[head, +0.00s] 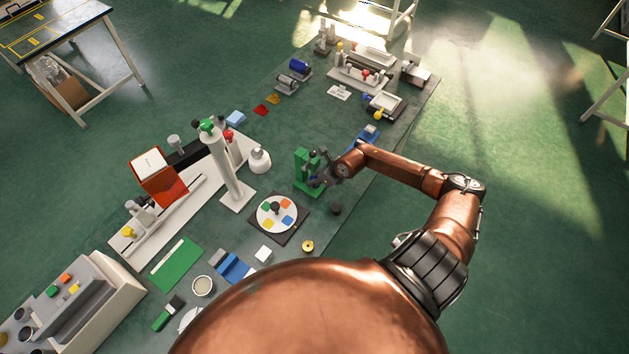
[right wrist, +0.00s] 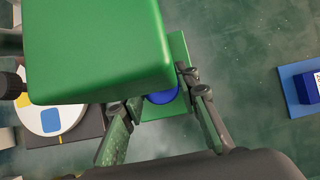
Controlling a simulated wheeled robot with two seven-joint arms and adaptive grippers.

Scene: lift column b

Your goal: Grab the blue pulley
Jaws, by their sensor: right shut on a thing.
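The blue pulley (right wrist: 163,96) shows in the right wrist view as a small blue round edge, partly hidden under a green block of the green stand (right wrist: 95,45). My right gripper (right wrist: 158,100) has one finger on each side of the pulley and is shut on it. In the head view the green stand (head: 302,166) stands near the right edge of the long bench, and my right gripper (head: 319,180) is at its right side. The pulley cannot be made out there. My left gripper is in neither view.
A blue block (right wrist: 307,88) is to the right in the wrist view.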

